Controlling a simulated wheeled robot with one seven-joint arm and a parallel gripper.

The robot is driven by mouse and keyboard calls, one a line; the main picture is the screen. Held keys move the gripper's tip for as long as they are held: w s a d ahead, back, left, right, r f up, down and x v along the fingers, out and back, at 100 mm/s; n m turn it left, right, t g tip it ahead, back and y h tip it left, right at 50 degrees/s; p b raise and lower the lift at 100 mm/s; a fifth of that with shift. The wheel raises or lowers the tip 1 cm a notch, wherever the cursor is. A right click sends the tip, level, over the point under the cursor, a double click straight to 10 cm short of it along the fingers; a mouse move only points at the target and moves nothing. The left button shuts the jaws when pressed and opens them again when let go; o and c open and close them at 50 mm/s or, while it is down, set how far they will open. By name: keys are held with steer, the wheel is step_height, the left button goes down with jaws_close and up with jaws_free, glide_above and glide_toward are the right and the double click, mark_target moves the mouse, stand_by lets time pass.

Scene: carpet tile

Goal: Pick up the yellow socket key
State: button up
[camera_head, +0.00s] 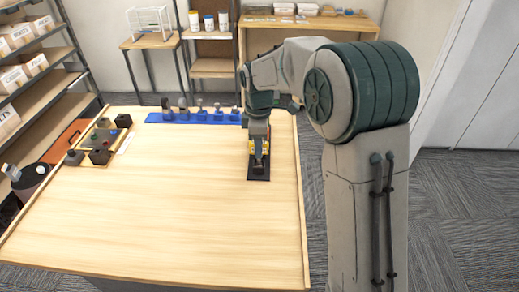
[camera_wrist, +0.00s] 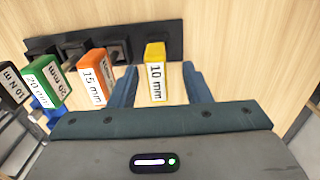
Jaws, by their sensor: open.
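The yellow socket key (camera_wrist: 156,80), labelled "10 mm", stands in the right part of a dark rack (camera_wrist: 165,35) in the wrist view. My gripper (camera_wrist: 159,72) is open, with one blue-grey finger on each side of the yellow key and a visible gap to both. It is not holding the key. In the head view my gripper (camera_head: 258,145) points down over the dark rack (camera_head: 258,174) near the table's right side. There the arm hides most of the keys.
Beside the yellow key stand an orange "15 mm" key (camera_wrist: 93,75) and a green "20 mm" key (camera_wrist: 45,84), with others further left. A blue holder (camera_head: 195,117) lies at the table's back edge, and a board with black blocks (camera_head: 98,140) at left. The table's middle is clear.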

steer(key=shift+w+f, duration=0.15)
steer(key=shift+f, duration=1.55)
steer(key=shift+c, duration=0.3)
jaws_close()
steer(key=shift+r, duration=0.1)
